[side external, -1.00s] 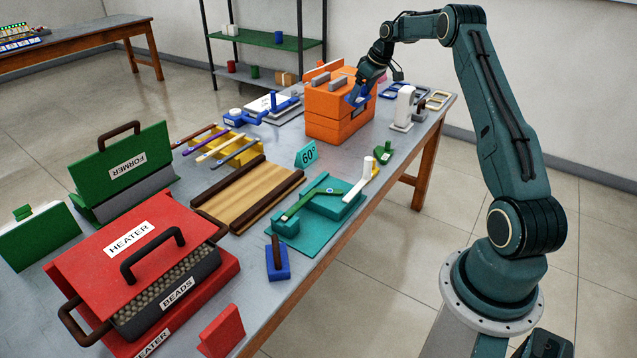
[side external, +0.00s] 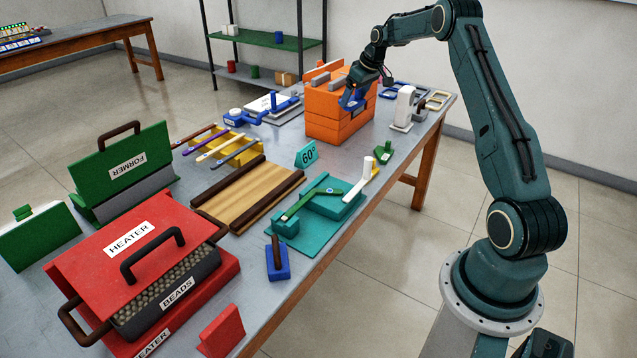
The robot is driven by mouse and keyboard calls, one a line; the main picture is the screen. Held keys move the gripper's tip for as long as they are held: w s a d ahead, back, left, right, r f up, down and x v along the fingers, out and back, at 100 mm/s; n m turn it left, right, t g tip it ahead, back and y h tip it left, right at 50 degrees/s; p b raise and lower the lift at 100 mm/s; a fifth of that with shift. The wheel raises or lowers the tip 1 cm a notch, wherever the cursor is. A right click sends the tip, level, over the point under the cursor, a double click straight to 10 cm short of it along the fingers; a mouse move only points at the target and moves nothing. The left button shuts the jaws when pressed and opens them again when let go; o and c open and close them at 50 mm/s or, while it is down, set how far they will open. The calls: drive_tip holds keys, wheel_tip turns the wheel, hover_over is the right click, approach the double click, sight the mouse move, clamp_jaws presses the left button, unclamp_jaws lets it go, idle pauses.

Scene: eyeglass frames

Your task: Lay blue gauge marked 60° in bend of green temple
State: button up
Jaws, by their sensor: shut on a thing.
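My gripper (side external: 358,89) is shut on a small blue piece, the blue gauge (side external: 349,101), in front of the orange box's upper front. I cannot read any marking on the gauge at this size. The green temple (side external: 304,202) lies slantwise across the teal fixture (side external: 330,207) at the table's front middle, well below and left of my gripper. Its bend is too small to make out clearly. A teal sign (side external: 307,153) reading 60° stands behind the fixture.
The orange box (side external: 338,128) stands close under my gripper. A white device (side external: 404,108) is to its right. A small green piece (side external: 383,152) and a white post (side external: 369,168) stand near the fixture's right end. A brown-edged wooden tray (side external: 247,196) lies left of the fixture.

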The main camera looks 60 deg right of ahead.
drive_tip(key=a+f+m+h, duration=0.1)
drive_tip(key=a+f+m, duration=0.15)
drive_tip(key=a, duration=0.35)
drive_tip(key=a+f+m+h, duration=0.1)
drive_tip(key=a+f+m, duration=0.15)
drive_tip(key=a, duration=0.35)
drive_tip(key=s+a+f+m+g+h, duration=0.1)
drive_tip(key=s+a+f+m+g, duration=0.1)
drive_tip(key=s+a+m, duration=0.3)
drive_tip(key=s+a, duration=0.1)
drive_tip(key=a, duration=0.3)
drive_tip(key=shift+s+a+m, duration=0.15)
drive_tip(key=shift+a+m, duration=0.15)
drive_tip(key=shift+f, duration=0.25)
drive_tip(key=shift+f, duration=3.2)
drive_tip(key=shift+f, duration=0.2)
drive_tip(key=o, duration=1.2)
